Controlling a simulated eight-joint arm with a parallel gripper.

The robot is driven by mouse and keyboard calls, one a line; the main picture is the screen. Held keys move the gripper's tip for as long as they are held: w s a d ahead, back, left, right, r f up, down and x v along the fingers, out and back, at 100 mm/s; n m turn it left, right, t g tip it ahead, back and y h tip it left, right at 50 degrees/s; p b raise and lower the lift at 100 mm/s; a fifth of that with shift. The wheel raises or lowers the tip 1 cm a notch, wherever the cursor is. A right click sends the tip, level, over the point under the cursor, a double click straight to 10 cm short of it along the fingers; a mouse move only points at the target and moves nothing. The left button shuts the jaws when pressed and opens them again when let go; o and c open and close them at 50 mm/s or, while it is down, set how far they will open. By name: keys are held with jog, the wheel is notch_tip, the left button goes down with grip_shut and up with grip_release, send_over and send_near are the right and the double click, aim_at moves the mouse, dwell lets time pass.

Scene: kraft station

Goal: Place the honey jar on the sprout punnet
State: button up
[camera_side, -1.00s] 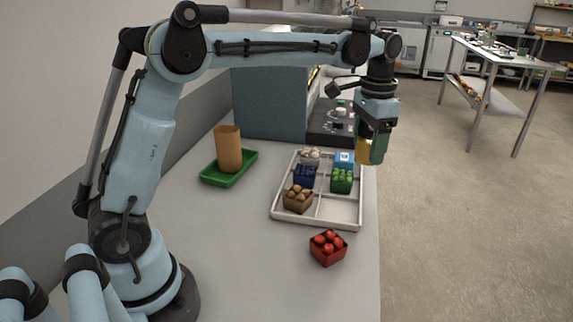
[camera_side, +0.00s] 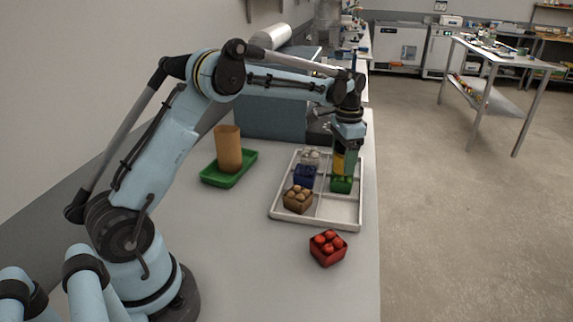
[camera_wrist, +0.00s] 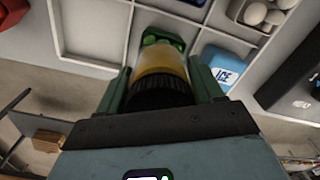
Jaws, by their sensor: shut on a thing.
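My gripper (camera_side: 346,160) is shut on the honey jar (camera_side: 338,165), a yellow jar held upright. In the wrist view the jar (camera_wrist: 160,70) shows its dark lid toward me, between the two green fingers (camera_wrist: 160,92). The sprout punnet (camera_side: 341,186) is green and stands in a compartment of the pale tray (camera_side: 340,209). The jar is just above or on the punnet; I cannot tell whether they touch. In the wrist view part of the punnet (camera_wrist: 163,36) shows beyond the jar, which hides the rest.
The tray also holds a brown punnet (camera_side: 298,200), a blue punnet (camera_side: 304,176), a punnet of pale round items (camera_side: 311,158) and a blue ICE box (camera_wrist: 226,70). A red punnet (camera_side: 328,249) stands in front. A green tray (camera_side: 232,180) with a brown container (camera_side: 228,149) is left.

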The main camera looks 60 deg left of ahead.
jog(key=shift+f, duration=0.45)
jog(key=shift+f, duration=0.15)
jog(key=o, duration=1.3)
